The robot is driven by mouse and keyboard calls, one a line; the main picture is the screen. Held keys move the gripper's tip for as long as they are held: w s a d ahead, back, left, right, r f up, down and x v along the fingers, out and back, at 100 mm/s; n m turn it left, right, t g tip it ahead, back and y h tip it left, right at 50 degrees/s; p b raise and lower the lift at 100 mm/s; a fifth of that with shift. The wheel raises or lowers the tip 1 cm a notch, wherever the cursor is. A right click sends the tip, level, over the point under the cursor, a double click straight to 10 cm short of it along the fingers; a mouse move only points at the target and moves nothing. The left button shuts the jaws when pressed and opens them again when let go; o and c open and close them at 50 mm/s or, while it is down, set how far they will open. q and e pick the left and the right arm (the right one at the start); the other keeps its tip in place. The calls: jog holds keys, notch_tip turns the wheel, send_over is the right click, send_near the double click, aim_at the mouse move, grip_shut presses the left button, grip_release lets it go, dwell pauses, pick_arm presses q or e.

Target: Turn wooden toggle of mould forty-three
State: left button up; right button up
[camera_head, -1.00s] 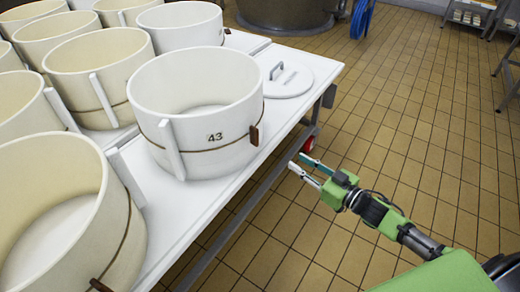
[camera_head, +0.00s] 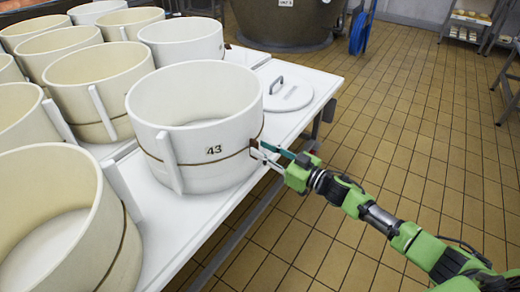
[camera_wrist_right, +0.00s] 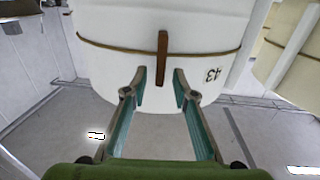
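Mould forty-three (camera_head: 195,120) is a white round tub with a brown cord around it and the number 43 on its side. It stands on the white table. Its wooden toggle (camera_head: 253,149) is on the cord at the tub's right side, partly hidden by my fingers. In the right wrist view the toggle (camera_wrist_right: 162,57) is a brown upright bar across the cord. My right gripper (camera_head: 268,154) is at the toggle; in the wrist view its fingers (camera_wrist_right: 159,78) are open, one tip on each side of the toggle's near end. Contact cannot be told. My left gripper is not in view.
Several similar moulds (camera_head: 75,80) crowd the table at the left. A white lid with a handle (camera_head: 288,95) lies on the table (camera_head: 322,84) behind mould forty-three. A large vat (camera_head: 285,20) stands at the back. The tiled floor at the right is free.

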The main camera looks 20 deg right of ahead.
jog(key=shift+w+a, duration=0.25)
jog(key=shift+w, duration=0.15)
jog(key=shift+w+a, duration=0.15)
jog(key=shift+w, duration=0.05)
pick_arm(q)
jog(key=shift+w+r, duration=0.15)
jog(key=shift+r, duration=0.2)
pick_arm(e)
grip_shut()
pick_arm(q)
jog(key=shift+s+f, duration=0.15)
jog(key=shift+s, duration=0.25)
